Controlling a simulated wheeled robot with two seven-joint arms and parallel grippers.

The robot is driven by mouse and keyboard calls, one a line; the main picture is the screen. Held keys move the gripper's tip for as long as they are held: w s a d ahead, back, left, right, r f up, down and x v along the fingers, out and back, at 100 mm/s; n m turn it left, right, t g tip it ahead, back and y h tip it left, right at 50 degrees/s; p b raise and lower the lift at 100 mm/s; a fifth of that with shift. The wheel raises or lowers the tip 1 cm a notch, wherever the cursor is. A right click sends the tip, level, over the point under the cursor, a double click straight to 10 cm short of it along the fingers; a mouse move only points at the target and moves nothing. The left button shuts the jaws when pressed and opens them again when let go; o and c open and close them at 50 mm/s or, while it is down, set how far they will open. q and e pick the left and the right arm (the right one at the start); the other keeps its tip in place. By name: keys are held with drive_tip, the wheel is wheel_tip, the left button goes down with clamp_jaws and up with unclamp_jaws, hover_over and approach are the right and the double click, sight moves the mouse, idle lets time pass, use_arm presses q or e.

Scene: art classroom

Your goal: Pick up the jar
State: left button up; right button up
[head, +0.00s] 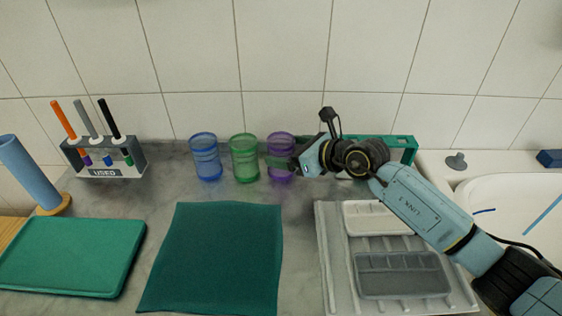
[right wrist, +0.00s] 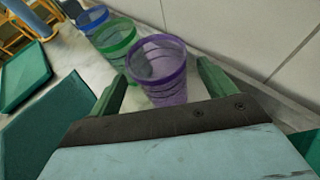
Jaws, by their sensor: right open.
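Three see-through jars stand upright in a row on the grey counter against the tiled wall: a blue jar (head: 206,157), a green jar (head: 244,158) and a purple jar (head: 280,152). My right gripper (head: 279,162) reaches in from the right at the purple jar. In the right wrist view the purple jar (right wrist: 160,72) stands between the two open green fingers (right wrist: 162,88), and I see no grip on it. The green jar (right wrist: 115,42) and the blue jar (right wrist: 92,18) show beyond it. My left gripper is not in view.
A marker rack (head: 105,160) labelled USED and a blue roll (head: 30,172) stand at the left. A green tray (head: 70,258), a dark green mat (head: 212,258) and a white tray (head: 333,262) lie in front. A sink (head: 510,205) is at the right.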

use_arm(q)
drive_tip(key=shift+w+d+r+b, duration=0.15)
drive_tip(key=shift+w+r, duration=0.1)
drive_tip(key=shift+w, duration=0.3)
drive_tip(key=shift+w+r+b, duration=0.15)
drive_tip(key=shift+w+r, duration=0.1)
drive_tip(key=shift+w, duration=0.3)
use_arm(e)
drive_tip(key=shift+x, duration=1.4)
drive_tip(key=c, duration=1.1)
